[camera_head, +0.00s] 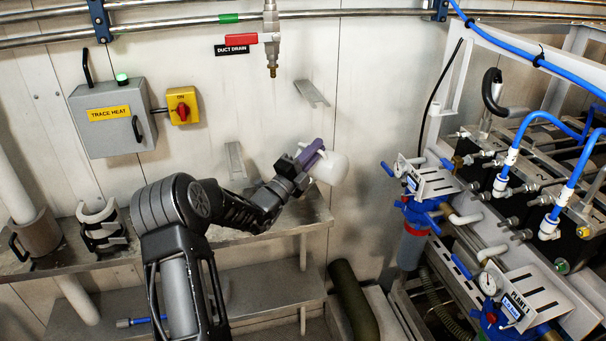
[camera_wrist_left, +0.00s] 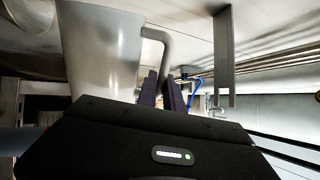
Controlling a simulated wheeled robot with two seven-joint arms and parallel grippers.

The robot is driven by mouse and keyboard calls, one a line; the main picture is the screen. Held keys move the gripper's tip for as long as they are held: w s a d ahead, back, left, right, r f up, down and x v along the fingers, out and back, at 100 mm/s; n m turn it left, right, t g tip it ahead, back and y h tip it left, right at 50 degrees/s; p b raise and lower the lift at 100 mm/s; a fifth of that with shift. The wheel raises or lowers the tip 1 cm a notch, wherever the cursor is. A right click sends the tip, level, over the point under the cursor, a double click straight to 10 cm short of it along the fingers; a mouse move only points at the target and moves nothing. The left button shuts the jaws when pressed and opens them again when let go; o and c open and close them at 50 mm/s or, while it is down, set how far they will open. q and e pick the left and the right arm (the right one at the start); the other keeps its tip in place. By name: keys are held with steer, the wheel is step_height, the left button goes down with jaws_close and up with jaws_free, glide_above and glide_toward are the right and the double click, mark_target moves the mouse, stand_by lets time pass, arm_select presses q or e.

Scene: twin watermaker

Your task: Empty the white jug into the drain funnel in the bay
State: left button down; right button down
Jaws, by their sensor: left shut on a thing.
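The white jug (camera_head: 331,169) is in the middle of the head view, in front of the pale wall and over the right end of the metal shelf. It looks tilted; I cannot tell its contents. My left gripper (camera_head: 311,155), with purple fingers, is shut on the jug's handle. In the left wrist view the jug (camera_wrist_left: 100,50) is at upper left, and its handle (camera_wrist_left: 157,52) runs down between the fingers (camera_wrist_left: 161,90). I cannot pick out the drain funnel for certain. My right gripper is not in view.
The metal shelf (camera_head: 270,231) runs along the wall. The duct drain valve (camera_head: 271,40) hangs above the jug. Blue-hosed plant equipment (camera_head: 525,300) fills the right side.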

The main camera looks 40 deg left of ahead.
arm_select(q)
steer(key=shift+a+r+n+y+p, duration=0.45)
steer(key=shift+a+n+p, duration=0.25)
steer(key=shift+n+p, duration=0.3)
stand_by(0.7)
steer(key=d+f+m+h+b, duration=0.1)
steer(key=b, duration=0.1)
steer(key=d+f+m+b, duration=0.1)
steer(key=m+b, duration=0.1)
steer(key=b, duration=0.1)
steer(key=shift+d+f+h, duration=0.2)
steer(key=shift+f+h, duration=0.15)
steer(key=shift+f, duration=0.05)
steer(key=shift+d+r+m+h, duration=0.4)
steer(key=shift+d+r+m, duration=0.1)
steer(key=shift+m, duration=0.4)
steer(key=shift+r, duration=0.2)
steer(key=shift+a, duration=0.1)
